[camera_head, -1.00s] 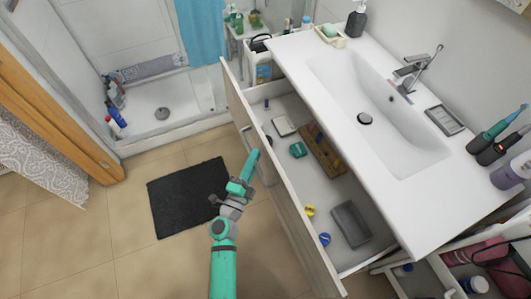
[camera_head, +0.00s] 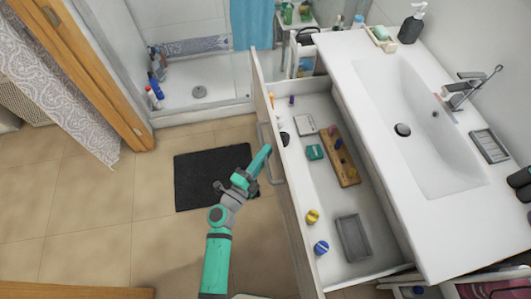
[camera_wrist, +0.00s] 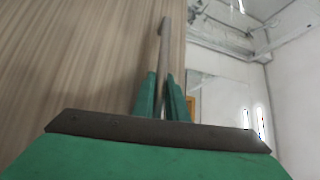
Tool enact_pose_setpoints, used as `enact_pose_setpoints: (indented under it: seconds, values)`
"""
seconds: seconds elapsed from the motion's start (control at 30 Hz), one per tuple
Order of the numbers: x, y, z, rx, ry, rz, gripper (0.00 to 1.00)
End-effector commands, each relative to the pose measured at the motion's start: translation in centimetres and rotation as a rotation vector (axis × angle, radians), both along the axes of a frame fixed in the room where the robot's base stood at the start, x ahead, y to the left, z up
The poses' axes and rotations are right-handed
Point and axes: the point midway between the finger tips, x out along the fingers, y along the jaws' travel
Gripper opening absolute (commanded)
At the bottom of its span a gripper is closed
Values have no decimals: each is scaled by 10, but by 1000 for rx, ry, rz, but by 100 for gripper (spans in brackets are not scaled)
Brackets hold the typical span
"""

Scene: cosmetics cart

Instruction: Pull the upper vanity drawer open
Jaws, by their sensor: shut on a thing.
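The upper vanity drawer (camera_head: 300,222) is pulled out from under the white sink counter, and its inside shows in the head view. Its metal bar handle (camera_head: 268,152) runs along the outer front. My gripper (camera_head: 266,150) is at this handle, on the room side of the drawer front. In the wrist view the two green fingers (camera_wrist: 162,97) are shut on the grey handle bar (camera_wrist: 164,45), beside the wood-grain drawer front (camera_wrist: 80,60). The exact contact is partly hidden by the fingers.
A dark mat (camera_head: 210,178) lies on the open tiled floor. The sink counter (camera_head: 385,165) stands to the right.

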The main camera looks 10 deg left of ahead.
Motion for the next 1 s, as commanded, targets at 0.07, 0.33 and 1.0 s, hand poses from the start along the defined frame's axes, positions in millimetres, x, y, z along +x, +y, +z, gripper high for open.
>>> enact_pose_setpoints:
  seconds: [0.07,0.33,1.0]
  values:
    - [-1,-2,-2,2,3,-4,17]
    - [0,-1,-1,1,2,-1,31]
    - [-78,34,-13,2,4,-1,31]
